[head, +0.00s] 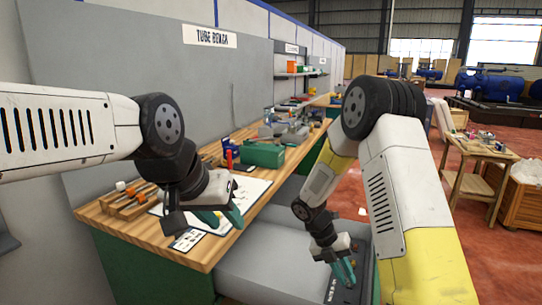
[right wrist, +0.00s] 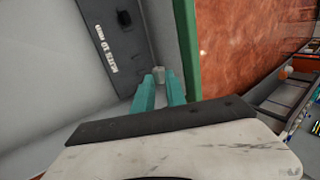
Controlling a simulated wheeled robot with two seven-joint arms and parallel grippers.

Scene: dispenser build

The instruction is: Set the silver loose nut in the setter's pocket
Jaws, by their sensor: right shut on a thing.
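My right gripper (head: 345,274) points down over a dark grey block with white lettering (head: 332,291), which appears to be the setter. In the right wrist view, the teal fingers of this gripper (right wrist: 159,86) are shut on a small light grey piece (right wrist: 159,74), likely the silver loose nut; its shape is mostly hidden. The dark block (right wrist: 97,30) lies beyond the fingertips at the upper left, with a small dark round feature, perhaps the pocket (right wrist: 123,18). The held piece appears apart from that feature. My left gripper (head: 222,218) hangs over the bench front, fingers apart and empty.
The wooden bench (head: 205,252) carries a green box (head: 263,154), a red bottle (head: 229,158), orange-ended tools (head: 128,190) and white sheets. A grey surface (head: 265,265) spreads between the bench and my right gripper. A small wooden table (head: 480,150) stands farther right.

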